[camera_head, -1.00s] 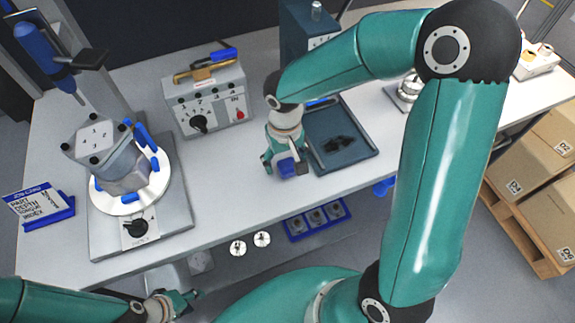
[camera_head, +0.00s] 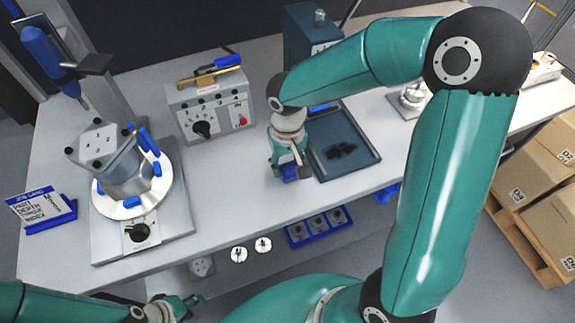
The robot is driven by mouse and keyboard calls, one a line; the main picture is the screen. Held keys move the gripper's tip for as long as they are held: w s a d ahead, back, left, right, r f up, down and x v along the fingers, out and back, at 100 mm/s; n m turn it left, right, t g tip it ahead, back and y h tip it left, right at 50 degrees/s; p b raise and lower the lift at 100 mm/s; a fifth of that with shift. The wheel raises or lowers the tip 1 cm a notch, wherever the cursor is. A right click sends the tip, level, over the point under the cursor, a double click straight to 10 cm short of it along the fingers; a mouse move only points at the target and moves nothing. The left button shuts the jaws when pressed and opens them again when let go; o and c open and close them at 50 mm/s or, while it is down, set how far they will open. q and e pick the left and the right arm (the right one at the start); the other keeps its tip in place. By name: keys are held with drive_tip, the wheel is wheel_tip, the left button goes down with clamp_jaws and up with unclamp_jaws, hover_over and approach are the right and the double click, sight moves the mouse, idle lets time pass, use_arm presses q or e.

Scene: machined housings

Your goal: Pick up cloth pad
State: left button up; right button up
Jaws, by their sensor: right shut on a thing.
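My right gripper (camera_head: 288,168) hangs over the front part of the grey bench, just left of the dark tray. It is shut on a small blue thing, which looks like the cloth pad (camera_head: 289,173). The fingers hide part of the pad, and I cannot tell whether it touches the bench. My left gripper (camera_head: 187,303) is low at the bottom, in front of the bench and away from the pad. It is too small to tell whether its fingers are apart.
A grey control box (camera_head: 208,108) stands behind. The housing (camera_head: 108,160) sits on a round white fixture (camera_head: 127,207) at left, beside a sign (camera_head: 42,208). A blue holder (camera_head: 318,226) is below the bench edge.

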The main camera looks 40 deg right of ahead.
sight(287, 164)
wheel_tip(287, 164, up, 19)
idle(0.4)
